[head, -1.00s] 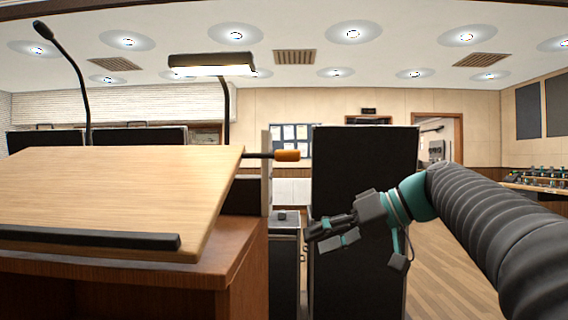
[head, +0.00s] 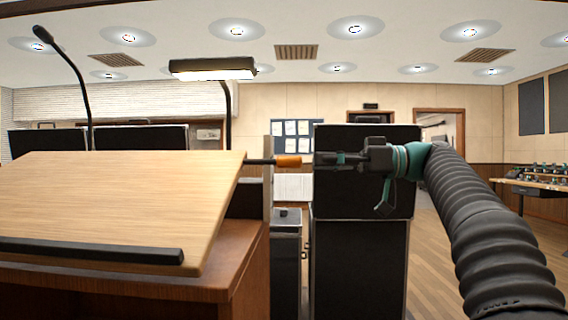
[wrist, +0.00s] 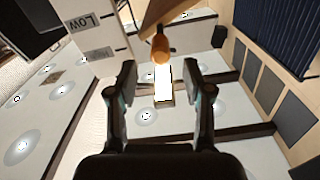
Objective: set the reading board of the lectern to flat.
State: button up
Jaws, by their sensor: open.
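The reading board (head: 110,200) of the lectern is a light wood panel, tilted with its lower edge toward me, at the left of the head view. A black rod with an orange handle (head: 288,161) sticks out from its right side. The handle also shows in the wrist view (wrist: 160,47), ahead of the fingertips. My gripper (head: 320,160) is open and level with the handle, just to its right. In the wrist view my two fingers (wrist: 164,75) stand apart, with the handle lined up between them. I cannot tell whether the tips overlap the handle's end.
The brown lectern body (head: 225,270) stands under the board. An upright plate at its side bears a "LOW" label (wrist: 90,22). A lamp (head: 213,69) and a microphone (head: 68,75) rise behind the board. Black cases (head: 360,240) stand behind my gripper. Open floor lies right.

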aim_at(277, 163)
jog(key=a, duration=0.8)
jog(key=shift+w+a, duration=0.1)
jog(key=shift+w, duration=0.05)
grip_shut()
jog(key=shift+f, duration=0.1)
